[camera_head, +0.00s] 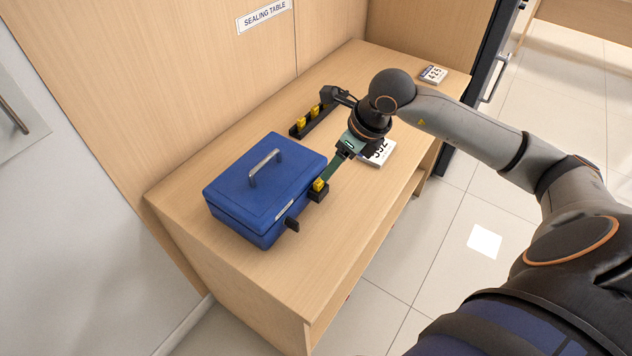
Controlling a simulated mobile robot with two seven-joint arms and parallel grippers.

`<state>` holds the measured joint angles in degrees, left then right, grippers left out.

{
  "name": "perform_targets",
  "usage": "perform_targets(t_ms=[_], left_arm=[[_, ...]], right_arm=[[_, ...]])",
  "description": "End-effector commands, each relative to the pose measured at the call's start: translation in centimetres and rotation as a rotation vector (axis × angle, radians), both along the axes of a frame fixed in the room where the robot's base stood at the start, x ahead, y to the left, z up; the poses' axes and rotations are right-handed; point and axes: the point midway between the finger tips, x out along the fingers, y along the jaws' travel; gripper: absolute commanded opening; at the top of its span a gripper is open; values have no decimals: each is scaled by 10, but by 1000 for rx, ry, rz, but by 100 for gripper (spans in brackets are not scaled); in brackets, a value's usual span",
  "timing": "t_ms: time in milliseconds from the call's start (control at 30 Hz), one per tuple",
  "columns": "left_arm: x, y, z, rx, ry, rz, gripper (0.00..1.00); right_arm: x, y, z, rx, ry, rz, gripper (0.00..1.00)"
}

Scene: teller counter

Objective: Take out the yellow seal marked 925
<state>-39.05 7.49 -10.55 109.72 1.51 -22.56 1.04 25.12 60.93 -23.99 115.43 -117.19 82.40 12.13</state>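Several yellow seals (301,122) stand in a row on a black rack at the back of the wooden table. One more yellow seal (319,185) sits on a small dark block at the right side of the blue box. Marks on the seals are too small to read. My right gripper (331,135) comes in from the right, its fingers spread wide, above the table. One dark finger is near the rack's far end. A greenish finger reaches toward the seal beside the box; I cannot tell whether it touches. My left gripper is not in view.
A closed blue box (235,197) with a metal handle stands on the table's front part. A white number card (385,155) lies partly under my gripper. Another card (433,75) lies at the far right. A sign (264,16) reads "SEALING TABLE". Bare table (300,285) shows in front.

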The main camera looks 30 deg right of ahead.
Motion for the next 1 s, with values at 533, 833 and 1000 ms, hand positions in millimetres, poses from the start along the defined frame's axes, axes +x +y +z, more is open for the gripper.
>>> perform_targets(t_ms=[533,833,1000], left_arm=[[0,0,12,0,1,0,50],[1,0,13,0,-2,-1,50],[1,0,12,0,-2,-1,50]], right_arm=[[26,11,-60,3,4,0,66],[33,13,-79,0,1,0,66],[33,13,-79,0,1,0,61]])
